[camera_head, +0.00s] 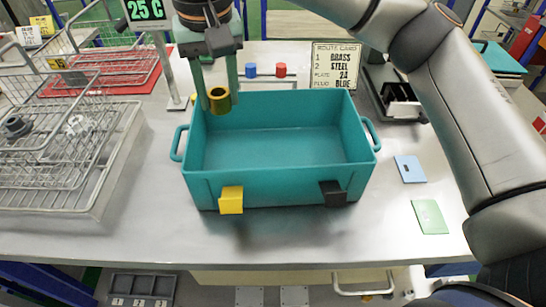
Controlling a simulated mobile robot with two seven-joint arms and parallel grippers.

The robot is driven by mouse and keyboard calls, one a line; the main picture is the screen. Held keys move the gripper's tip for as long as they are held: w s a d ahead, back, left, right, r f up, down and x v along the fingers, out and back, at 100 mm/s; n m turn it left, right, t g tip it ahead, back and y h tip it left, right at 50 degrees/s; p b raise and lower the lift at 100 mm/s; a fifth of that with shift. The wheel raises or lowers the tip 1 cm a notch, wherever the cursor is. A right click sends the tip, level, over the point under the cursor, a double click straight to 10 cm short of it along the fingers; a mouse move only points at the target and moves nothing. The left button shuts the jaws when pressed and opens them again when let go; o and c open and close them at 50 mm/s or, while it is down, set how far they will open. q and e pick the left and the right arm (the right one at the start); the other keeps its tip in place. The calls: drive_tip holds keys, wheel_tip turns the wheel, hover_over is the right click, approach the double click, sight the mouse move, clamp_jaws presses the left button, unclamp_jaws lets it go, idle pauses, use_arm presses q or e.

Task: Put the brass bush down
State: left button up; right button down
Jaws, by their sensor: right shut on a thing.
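The brass bush (220,104) is a small gold-coloured ring. My right gripper (219,96) reaches in from the top and is shut on it, with one finger on each side. The bush shows in front of the back left corner of an open teal crate (275,193), above its floor; its exact height is hard to judge. The crate is empty, with side handles, a yellow clip (231,200) and a black clip (332,194) on its front wall. My left gripper is not in view.
Wire baskets (60,100) holding grey parts stand at the left. A route card (335,65) and blue and red plugs (265,71) are behind the crate. Blue (410,169) and green (430,217) plates lie at the right. The table front is clear.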

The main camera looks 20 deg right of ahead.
drive_tip(key=f, duration=0.1)
drive_tip(key=f+b, duration=0.1)
drive_tip(key=f, duration=0.1)
drive_tip(key=shift+s+a, duration=0.1)
drive_tip(key=shift+s, duration=0.25)
hover_over(231, 164)
wheel_tip(231, 164, down, 6)
drive_tip(key=shift+s+f+b, duration=0.1)
drive_tip(key=shift+s+b, duration=0.05)
drive_tip(key=shift+b, duration=0.25)
wheel_tip(231, 164, down, 4)
drive_tip(key=shift+f, duration=0.1)
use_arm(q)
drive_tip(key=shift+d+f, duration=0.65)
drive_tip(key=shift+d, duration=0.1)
use_arm(e)
drive_tip(key=shift+f+b, duration=0.15)
drive_tip(key=shift+b, duration=0.2)
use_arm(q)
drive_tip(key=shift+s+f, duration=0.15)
use_arm(e)
drive_tip(key=shift+c, duration=2.2)
unclamp_jaws()
